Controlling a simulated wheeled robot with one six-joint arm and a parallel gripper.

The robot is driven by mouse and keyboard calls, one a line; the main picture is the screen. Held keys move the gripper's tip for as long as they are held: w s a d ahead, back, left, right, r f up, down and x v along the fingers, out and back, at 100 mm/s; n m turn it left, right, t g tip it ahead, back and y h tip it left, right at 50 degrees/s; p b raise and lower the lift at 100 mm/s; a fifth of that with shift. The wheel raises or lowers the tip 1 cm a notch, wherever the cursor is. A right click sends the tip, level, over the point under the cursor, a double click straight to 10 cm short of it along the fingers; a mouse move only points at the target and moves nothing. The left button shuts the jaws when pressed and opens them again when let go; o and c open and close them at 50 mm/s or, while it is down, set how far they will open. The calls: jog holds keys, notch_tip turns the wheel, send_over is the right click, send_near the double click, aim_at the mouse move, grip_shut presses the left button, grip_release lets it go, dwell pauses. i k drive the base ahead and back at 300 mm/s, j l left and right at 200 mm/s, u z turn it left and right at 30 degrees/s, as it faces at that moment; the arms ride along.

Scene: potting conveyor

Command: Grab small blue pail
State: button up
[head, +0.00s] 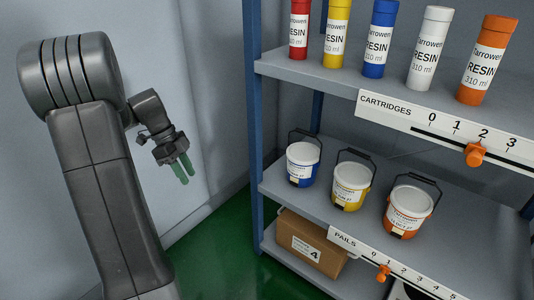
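The small blue pail (302,165) stands upright at the left end of the middle shelf, with a white lid, a pale label and a dark raised handle. Beside it to the right are a yellow pail (351,188) and an orange pail (409,213) of similar shape. My gripper (188,178) hangs in free space left of the shelving, well apart from the blue pail. Its two green fingers point downward and are a little apart, with nothing seen between them.
A blue upright (255,90) stands between my gripper and the shelves. The top shelf (310,73) holds several resin cartridges above the pails. A cardboard box (312,243) sits on the lower shelf. A label rail (368,256) reading PAILS runs along the middle shelf's front edge.

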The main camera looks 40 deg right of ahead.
aim_at(304, 159)
jog(key=i+z, duration=0.25)
jog(key=i+j+z, duration=0.3)
jog(key=i, duration=0.15)
jog(key=i+l+z, duration=0.1)
jog(key=i+z, duration=0.6)
jog(key=z, duration=0.25)
jog(key=i+j+z, duration=0.2)
jog(key=z, duration=0.25)
jog(key=i, duration=0.1)
